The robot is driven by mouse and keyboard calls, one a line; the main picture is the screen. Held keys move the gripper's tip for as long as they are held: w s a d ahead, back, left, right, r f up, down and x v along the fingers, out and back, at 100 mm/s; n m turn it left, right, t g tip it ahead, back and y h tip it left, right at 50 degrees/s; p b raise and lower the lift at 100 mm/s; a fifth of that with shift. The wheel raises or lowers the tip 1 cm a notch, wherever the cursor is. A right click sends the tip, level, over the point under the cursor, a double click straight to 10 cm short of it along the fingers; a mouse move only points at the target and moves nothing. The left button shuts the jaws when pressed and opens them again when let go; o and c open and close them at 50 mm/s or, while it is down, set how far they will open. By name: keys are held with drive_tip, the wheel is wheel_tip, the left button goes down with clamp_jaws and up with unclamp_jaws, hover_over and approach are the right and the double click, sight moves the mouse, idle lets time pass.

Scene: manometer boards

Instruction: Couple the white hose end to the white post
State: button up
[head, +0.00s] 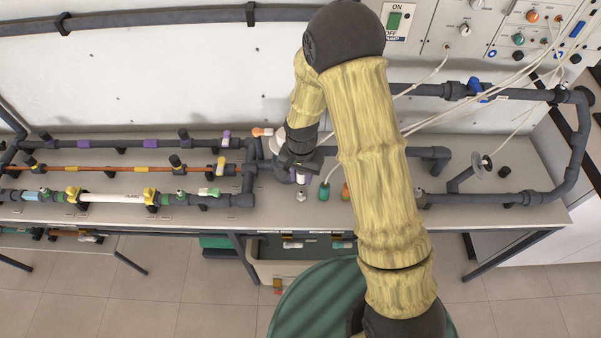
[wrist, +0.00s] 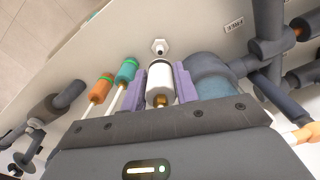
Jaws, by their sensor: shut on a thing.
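My gripper (wrist: 160,88) is shut on the white hose end (wrist: 159,73), with one purple pad on each side of it. The hose end's front points at the white post (wrist: 160,46), which stands on a pale hexagonal base just beyond it in the wrist view. A small gap seems to show between them there; the true distance is hard to tell. In the head view my gripper (head: 300,176) is low over the bench's front part, and the white post (head: 301,196) shows just below it. My arm hides part of the bench.
A green hose end (wrist: 126,70) and an orange one (wrist: 101,88) stand to the left in the wrist view. A thick grey pipe (wrist: 208,68) is close on the right. Valved pipe runs (head: 110,170) fill the bench's left side.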

sight(301, 193)
drive_tip(key=shift+s+f, duration=0.15)
drive_tip(key=shift+f, duration=0.05)
drive_tip(key=shift+f+b, duration=1.75)
drive_tip(key=shift+f, duration=0.3)
drive_tip(key=shift+f+b, duration=0.55)
drive_tip(key=shift+f, duration=0.45)
drive_tip(key=shift+d+f, duration=0.1)
drive_tip(key=shift+c, duration=0.5)
drive_tip(key=shift+f, duration=0.1)
drive_tip(key=shift+a+f, duration=0.15)
drive_tip(key=shift+a, duration=0.05)
drive_tip(key=shift+f+b, duration=0.1)
drive_tip(key=shift+b, duration=0.2)
drive_tip(key=shift+d, duration=0.1)
